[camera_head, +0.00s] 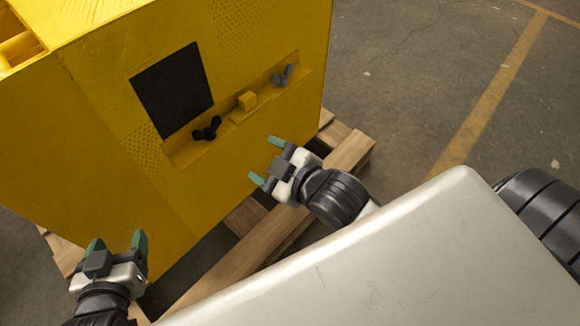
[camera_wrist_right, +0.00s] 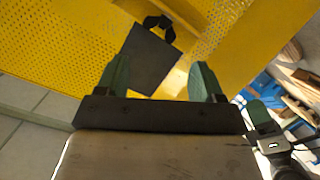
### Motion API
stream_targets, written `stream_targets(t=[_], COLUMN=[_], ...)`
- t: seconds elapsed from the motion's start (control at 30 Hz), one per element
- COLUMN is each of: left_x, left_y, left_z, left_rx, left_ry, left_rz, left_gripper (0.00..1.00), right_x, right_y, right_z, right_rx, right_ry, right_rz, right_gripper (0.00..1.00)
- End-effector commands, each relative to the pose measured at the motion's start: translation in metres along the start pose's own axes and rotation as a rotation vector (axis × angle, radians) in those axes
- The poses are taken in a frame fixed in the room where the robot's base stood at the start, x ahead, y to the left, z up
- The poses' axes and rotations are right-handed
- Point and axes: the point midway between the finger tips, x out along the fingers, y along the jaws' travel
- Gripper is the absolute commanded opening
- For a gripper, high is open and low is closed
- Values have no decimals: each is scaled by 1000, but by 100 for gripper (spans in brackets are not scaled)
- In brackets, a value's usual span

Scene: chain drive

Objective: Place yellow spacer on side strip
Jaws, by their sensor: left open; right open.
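The yellow spacer (camera_head: 247,100), a small block, rests on the side strip (camera_head: 181,155), a narrow recessed ledge on the yellow machine's side. It sits between a black wing-shaped knob (camera_head: 207,129) and a grey one (camera_head: 283,76). My right gripper (camera_head: 266,160) is open and empty, below and apart from the strip. In the right wrist view its green fingers (camera_wrist_right: 160,70) stand apart in front of a black panel (camera_wrist_right: 150,58). I cannot make out the spacer there. My left gripper (camera_head: 117,241) is open and empty, low at the left by the machine's side.
The yellow machine (camera_head: 110,150) stands on a wooden pallet (camera_head: 345,150). A black square panel (camera_head: 172,90) is set above the strip. Concrete floor with a yellow line (camera_head: 490,95) lies open at the right.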

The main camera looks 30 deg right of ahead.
Motion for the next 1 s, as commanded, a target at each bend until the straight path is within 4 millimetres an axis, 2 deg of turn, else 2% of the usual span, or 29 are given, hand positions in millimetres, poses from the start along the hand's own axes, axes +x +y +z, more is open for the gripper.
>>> stream_targets(t=[0.03,0.1,0.23,1.0], left_x=[0,0,0,0], left_y=[0,0,0,0], left_z=[0,0,0,0], left_rx=[0,0,0,-1], left_ry=[0,0,0,2], left_rz=[0,0,0,0], left_gripper=[68,68,68,68], right_x=[-8,-17,-26,-27], right_y=[0,1,2,2], right_z=[10,21,33,35], right_rx=[165,339,516,549], right_ry=[-36,-70,-105,-109], right_rz=[24,55,95,100], right_gripper=[68,68,68,68])
